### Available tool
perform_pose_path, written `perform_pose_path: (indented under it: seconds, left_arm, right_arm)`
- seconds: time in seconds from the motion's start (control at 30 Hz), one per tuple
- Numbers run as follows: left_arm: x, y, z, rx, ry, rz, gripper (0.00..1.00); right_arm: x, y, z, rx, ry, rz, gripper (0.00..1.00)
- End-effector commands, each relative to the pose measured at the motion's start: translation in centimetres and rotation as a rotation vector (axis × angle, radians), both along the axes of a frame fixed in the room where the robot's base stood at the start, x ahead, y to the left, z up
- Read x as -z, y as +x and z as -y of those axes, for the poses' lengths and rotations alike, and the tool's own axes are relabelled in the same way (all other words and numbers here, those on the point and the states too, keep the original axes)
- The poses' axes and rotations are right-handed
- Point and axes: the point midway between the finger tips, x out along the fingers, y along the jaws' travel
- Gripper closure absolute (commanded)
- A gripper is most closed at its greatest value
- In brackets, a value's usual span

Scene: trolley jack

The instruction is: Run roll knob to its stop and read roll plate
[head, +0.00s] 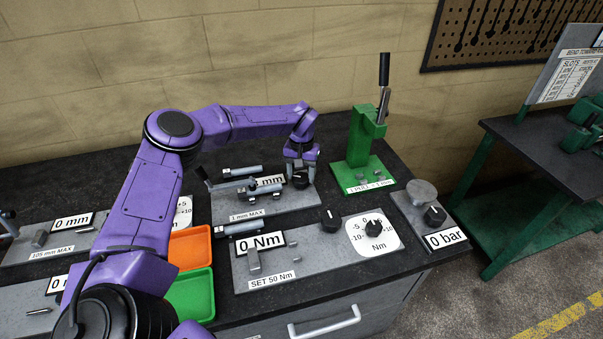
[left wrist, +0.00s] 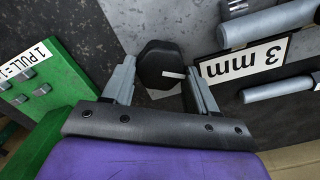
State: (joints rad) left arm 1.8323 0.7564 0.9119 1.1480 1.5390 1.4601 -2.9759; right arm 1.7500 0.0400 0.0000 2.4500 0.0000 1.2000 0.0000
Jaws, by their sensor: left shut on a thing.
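The roll knob (left wrist: 160,65) is a dark, many-sided knob with a white pointer line. It sits between the two fingers of my left gripper (left wrist: 155,85) in the left wrist view, and the gripper is shut on it. In the head view the left gripper (head: 301,170) comes down over the knob (head: 300,181) at the right end of the grey roller unit. The roll plate (left wrist: 243,62) beside the knob appears to read 3 mm, turned over in the left wrist view. In the head view the roll plate (head: 274,180) is partly covered by a rod. My right gripper is out of view.
A green lever press (head: 365,145) stands right of the roller unit. In front is a torque panel (head: 290,265) with a 0 Nm plate and a dial. A 0 bar unit (head: 425,215) is at the right edge. Orange (head: 190,247) and green (head: 190,295) trays lie left.

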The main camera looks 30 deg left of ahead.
Motion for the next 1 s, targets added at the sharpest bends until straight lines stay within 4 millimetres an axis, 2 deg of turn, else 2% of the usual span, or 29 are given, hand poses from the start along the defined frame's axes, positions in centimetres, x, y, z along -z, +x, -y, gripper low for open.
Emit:
perform_pose_path:
  seconds: [0.2,0.23,0.3,0.6,0.67,0.87,0.9,1.0]
  left_arm:
    - [-0.1,0.1,-0.1,0.002,0.002,0.003,0.73]
    - [-0.1,0.1,-0.1,0.003,0.002,0.003,0.33]
    - [-0.1,0.1,0.0,0.002,0.001,0.003,0.17]
    - [-0.5,0.0,-0.1,0.0,0.001,0.003,0.17]
    - [-1.5,0.0,-0.2,-0.001,0.001,0.003,0.17]
    - [-6.7,-0.4,-0.9,-0.012,0.0,0.004,0.17]
    - [-6.8,-0.4,-0.9,-0.014,0.001,0.005,0.17]
    - [-8.6,-0.6,-1.1,-0.016,0.001,0.005,0.17]
  right_arm:
    - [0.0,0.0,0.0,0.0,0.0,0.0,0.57]
    - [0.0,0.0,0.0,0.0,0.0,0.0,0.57]
    - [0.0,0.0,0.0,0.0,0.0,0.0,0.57]
    - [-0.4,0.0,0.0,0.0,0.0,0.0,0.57]
    - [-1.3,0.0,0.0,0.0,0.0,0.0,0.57]
    - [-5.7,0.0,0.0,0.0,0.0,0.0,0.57]
    - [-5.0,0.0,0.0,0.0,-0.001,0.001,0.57]
    - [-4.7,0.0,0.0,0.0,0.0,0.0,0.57]
